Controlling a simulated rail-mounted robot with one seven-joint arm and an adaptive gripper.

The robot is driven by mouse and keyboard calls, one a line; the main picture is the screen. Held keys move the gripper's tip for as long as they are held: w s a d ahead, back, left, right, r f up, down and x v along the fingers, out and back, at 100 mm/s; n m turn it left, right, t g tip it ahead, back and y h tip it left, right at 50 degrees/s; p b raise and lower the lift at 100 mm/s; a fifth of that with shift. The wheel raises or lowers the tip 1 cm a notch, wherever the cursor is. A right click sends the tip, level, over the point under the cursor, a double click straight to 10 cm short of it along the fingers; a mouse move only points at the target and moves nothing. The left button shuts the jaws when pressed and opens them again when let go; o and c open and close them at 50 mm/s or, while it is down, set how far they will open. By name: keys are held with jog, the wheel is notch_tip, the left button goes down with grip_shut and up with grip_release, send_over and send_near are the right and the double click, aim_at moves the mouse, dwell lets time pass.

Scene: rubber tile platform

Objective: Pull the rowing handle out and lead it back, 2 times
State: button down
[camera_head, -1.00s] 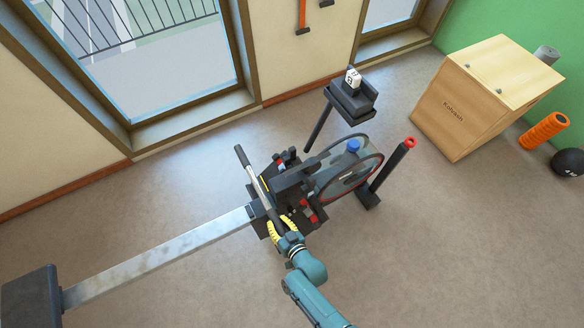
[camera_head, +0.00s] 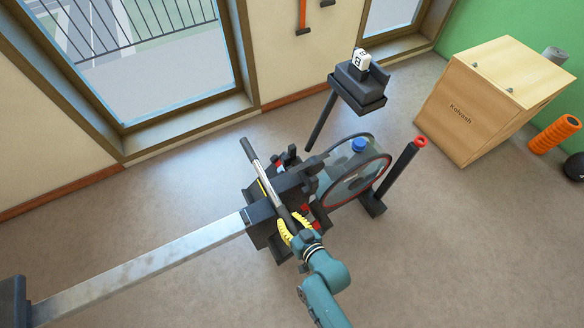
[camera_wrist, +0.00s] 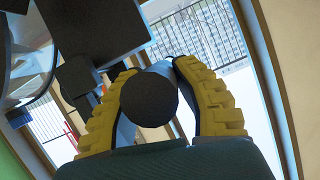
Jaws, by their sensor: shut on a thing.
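The rowing handle (camera_head: 263,170) is a bar with dark grips and a pale middle. It lies across the rail close to the flywheel end of the rowing machine. My gripper (camera_head: 292,229) has yellow fingers and is shut around the handle's near dark grip. In the wrist view the fingers of my gripper (camera_wrist: 165,105) sit on both sides of the handle's round dark end (camera_wrist: 149,99). The flywheel (camera_head: 355,177) is behind the handle, to the right. The strap or chain between handle and flywheel cannot be made out.
The metal rail (camera_head: 140,270) runs to the lower left, to a dark seat (camera_head: 14,300). A wooden box (camera_head: 490,100), orange roller (camera_head: 554,134) and black ball (camera_head: 574,166) are at right.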

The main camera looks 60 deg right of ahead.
jog(key=shift+s+a+f, duration=0.1)
jog(key=shift+s+f, duration=0.05)
jog(key=shift+f, duration=0.3)
jog(key=b, duration=0.3)
jog(key=shift+s+d+f, duration=0.2)
jog(key=shift+d+f, duration=0.1)
jog(key=shift+d, duration=0.1)
jog(key=s+d+b, duration=0.4)
jog(key=d+b, duration=0.4)
jog(key=b, duration=0.1)
jog(key=shift+s+r, duration=0.4)
jog(key=shift+r, duration=0.05)
jog(key=shift+a, duration=0.1)
